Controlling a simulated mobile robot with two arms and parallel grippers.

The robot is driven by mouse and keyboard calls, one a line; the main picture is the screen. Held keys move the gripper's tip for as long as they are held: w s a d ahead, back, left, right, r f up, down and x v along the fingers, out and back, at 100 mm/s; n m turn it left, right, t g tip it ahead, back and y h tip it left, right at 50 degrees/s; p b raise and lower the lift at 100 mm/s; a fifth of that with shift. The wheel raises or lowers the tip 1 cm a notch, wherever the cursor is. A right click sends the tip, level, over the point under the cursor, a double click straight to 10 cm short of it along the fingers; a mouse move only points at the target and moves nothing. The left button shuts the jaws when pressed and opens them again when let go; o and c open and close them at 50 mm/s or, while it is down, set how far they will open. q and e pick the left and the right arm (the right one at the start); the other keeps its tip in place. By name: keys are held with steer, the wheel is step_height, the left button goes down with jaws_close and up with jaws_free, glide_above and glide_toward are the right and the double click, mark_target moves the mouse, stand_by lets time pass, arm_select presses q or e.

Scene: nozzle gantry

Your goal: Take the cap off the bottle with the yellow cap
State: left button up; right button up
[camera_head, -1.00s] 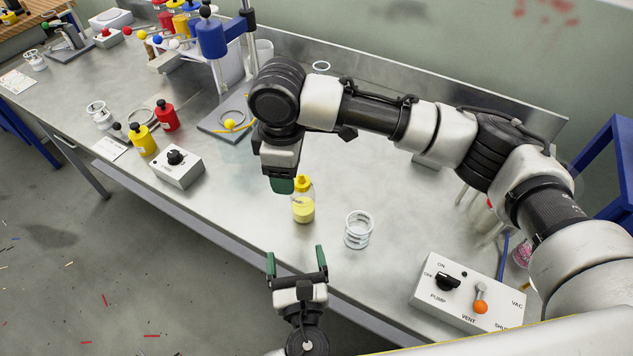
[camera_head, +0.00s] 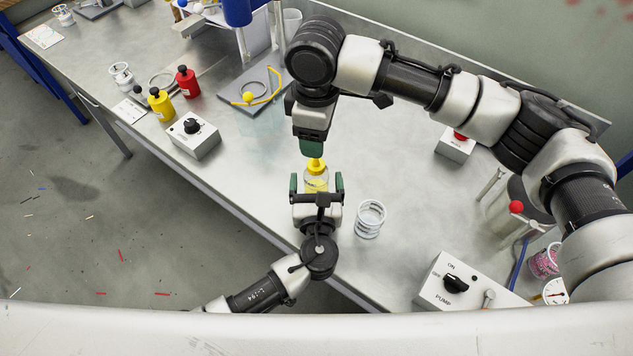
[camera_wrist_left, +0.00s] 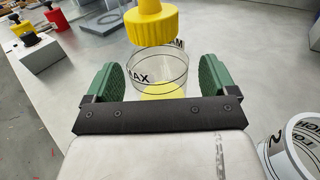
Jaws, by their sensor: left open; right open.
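The bottle (camera_head: 316,183) is clear with yellow contents and stands upright on the bench. Its yellow cap (camera_head: 315,165) is on top. In the left wrist view the bottle (camera_wrist_left: 158,68) stands between the fingers, with the cap (camera_wrist_left: 151,22) above them. My left gripper (camera_head: 316,184) is open around the bottle's body, with a gap visible on each side. It also shows in the left wrist view (camera_wrist_left: 157,82). My right gripper (camera_head: 312,147) points down just above and behind the cap. Its fingers overlap in the head view, and any gap between them is hidden.
A clear beaker (camera_head: 370,219) stands close to the right of the bottle. A pump control box (camera_head: 470,282) is at the front right. A grey knob box (camera_head: 193,137), a yellow bottle (camera_head: 160,105) and a red bottle (camera_head: 187,83) stand to the left. Bare bench lies between.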

mark_target(316, 164)
arm_select(q)
steer(key=shift+w, duration=0.3)
steer(key=shift+c, duration=0.4)
jaws_close()
arm_select(e)
steer(key=m, duration=1.6)
steer(key=shift+m, duration=0.3)
steer(key=m, duration=0.5)
steer(key=shift+m, duration=0.3)
steer(key=shift+f, duration=4)
